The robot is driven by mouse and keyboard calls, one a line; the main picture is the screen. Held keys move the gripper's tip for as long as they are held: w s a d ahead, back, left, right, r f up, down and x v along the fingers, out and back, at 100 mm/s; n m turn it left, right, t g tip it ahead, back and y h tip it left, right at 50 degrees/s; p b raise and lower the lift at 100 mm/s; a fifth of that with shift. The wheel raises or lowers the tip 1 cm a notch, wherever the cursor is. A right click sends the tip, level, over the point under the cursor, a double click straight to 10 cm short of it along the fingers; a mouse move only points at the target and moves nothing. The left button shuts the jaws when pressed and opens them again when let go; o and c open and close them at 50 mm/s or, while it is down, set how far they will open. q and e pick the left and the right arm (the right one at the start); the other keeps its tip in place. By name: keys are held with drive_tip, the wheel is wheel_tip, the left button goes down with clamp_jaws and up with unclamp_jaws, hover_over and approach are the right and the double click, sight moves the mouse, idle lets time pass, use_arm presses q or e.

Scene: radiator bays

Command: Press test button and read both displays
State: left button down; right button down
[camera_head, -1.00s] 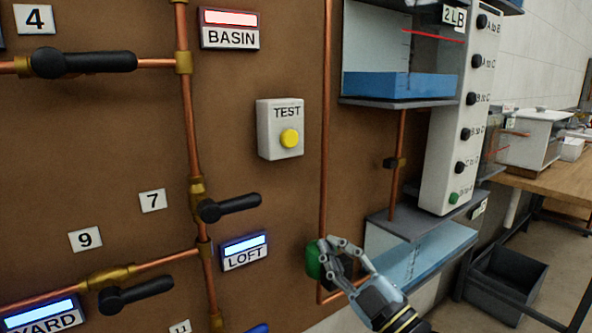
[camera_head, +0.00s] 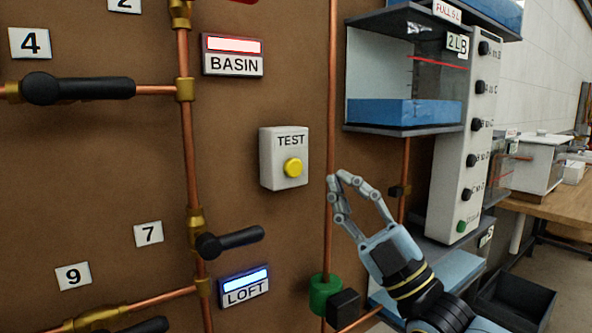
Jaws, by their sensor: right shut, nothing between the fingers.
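The TEST box (camera_head: 270,160) is a white box on the brown panel with a round yellow button (camera_head: 293,168). My right gripper (camera_head: 333,182) is shut and empty, to the right of the box and apart from the button, in front of a vertical copper pipe. The BASIN display (camera_head: 232,45) above is lit red, and the LOFT display (camera_head: 246,275) below is lit blue-white; no digits can be read on either. My left gripper is not in view.
Copper pipes with black lever valves (camera_head: 78,88) run across the panel at left. A green fitting with a black block (camera_head: 343,304) sits below my right gripper. Water tanks (camera_head: 405,112) and a white column of black buttons (camera_head: 465,140) stand at right.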

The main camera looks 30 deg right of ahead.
sight(293, 168)
drive_tip(key=w+b, duration=0.4)
drive_tip(key=w, duration=0.4)
drive_tip(key=shift+w+a+b, duration=0.25)
drive_tip(key=shift+a+b, duration=0.1)
drive_tip(key=shift+b, duration=0.05)
drive_tip(key=shift+w, duration=0.2)
idle(0.9)
drive_tip(key=shift+w, duration=0.25)
drive_tip(key=shift+w+b, duration=0.4)
drive_tip(key=shift+w, duration=0.05)
idle(0.8)
drive_tip(key=shift+s+p, duration=0.6)
drive_tip(key=shift+s, duration=0.3)
